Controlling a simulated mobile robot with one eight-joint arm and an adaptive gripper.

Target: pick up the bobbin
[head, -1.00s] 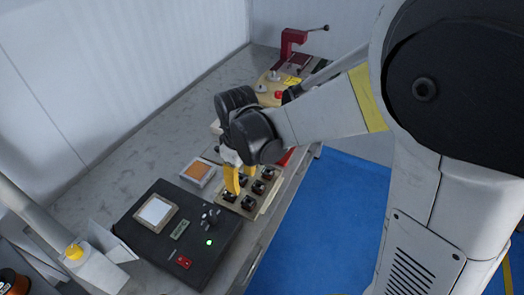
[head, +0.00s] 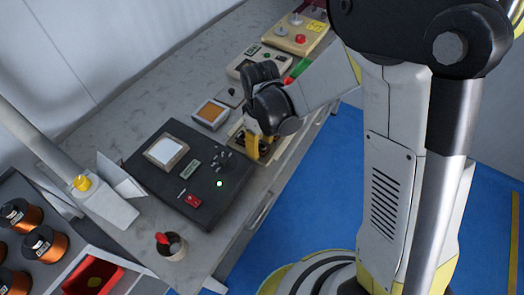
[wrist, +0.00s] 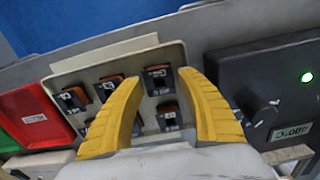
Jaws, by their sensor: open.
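The bobbins are small, black and square with copper-orange parts, and sit in rows in a beige tray (wrist: 62,72). One bobbin (wrist: 158,82) lies between my fingertips in the wrist view. Others sit to its left, including one bobbin (wrist: 72,100) near the tray's left end. My gripper (wrist: 160,77) is open, with its two yellow fingers over the tray, and nothing is held. In the head view my gripper (head: 259,146) hangs over the tray and hides most of it. I cannot tell whether the fingers touch a bobbin.
A black control box (head: 215,190) with a green light stands beside the tray. A red bin (wrist: 30,115) is on the other side. An orange-topped pad (head: 210,114) and a cup with a red-handled tool (head: 171,246) are on the bench. Copper wire spools (head: 45,245) stand at left.

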